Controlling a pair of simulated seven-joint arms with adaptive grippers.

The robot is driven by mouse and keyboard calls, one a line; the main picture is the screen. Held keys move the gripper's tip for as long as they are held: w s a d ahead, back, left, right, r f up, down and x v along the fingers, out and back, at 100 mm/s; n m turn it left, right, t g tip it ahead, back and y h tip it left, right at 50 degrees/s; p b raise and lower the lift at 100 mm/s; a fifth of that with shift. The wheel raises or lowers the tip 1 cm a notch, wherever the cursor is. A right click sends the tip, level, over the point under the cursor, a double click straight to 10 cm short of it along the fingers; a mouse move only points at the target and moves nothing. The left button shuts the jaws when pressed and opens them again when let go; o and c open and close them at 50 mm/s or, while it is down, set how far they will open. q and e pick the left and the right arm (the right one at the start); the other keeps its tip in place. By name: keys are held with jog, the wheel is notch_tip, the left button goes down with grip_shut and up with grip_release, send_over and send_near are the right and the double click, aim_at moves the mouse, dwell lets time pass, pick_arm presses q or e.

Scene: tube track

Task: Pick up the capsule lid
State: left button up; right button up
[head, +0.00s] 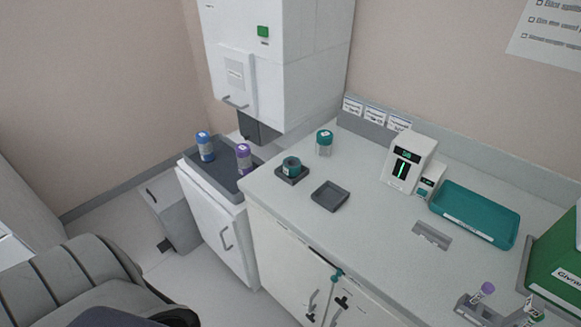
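Two items could be the capsule lid or carry it, and I cannot tell which. A clear jar with a teal lid (324,136) stands upright on the white counter. Left of it, a short dark teal round piece (291,165) sits in a square dark holder (289,177). Neither of my grippers is in view, and nothing is seen touching these items.
An empty dark square tray (329,196) lies beside the holder. A blue-capped tube (205,147) and a purple-capped tube (244,158) stand on a lower dark top at left. A white device (407,162), teal tray (474,214) and green box (560,265) stand at right.

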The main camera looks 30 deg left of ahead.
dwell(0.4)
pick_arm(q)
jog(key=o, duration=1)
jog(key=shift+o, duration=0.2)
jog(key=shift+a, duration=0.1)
